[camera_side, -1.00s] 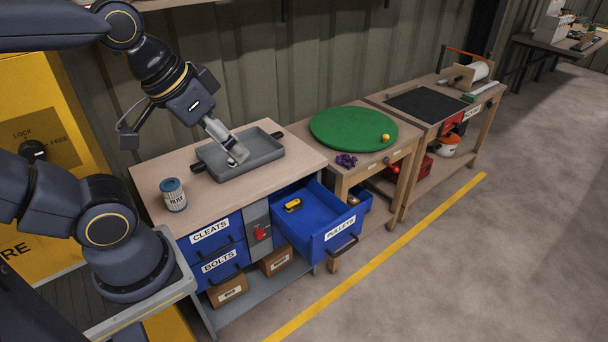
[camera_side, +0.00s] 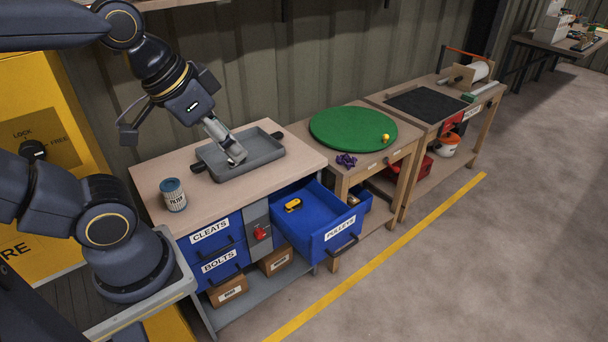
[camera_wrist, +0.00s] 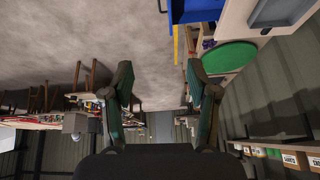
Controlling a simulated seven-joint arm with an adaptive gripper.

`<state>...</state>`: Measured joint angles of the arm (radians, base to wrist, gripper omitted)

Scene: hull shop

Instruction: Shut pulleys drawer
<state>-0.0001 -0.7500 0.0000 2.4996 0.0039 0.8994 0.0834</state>
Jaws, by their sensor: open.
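The blue pulleys drawer (camera_side: 338,237) stands pulled out from the right end of the bench in the side view, with a white PULLEYS label and a dark handle (camera_side: 342,246) on its front. A yellow and black item (camera_side: 293,205) lies inside it. Part of a blue drawer (camera_wrist: 211,8) shows at the top of the wrist view. My gripper (camera_side: 236,158) is over the grey tray on the bench top, behind and left of the open drawer and apart from it. In the wrist view my gripper (camera_wrist: 160,88) has its fingers spread, with nothing between them.
The grey tray (camera_side: 262,162) and a filter can (camera_side: 173,195) stand on the bench. The CLEATS drawer (camera_side: 210,234) and BOLTS drawer (camera_side: 218,264) are shut. A red switch (camera_side: 260,233) sits beside the open drawer. A green round board (camera_side: 352,128) is to the right. Floor in front is clear.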

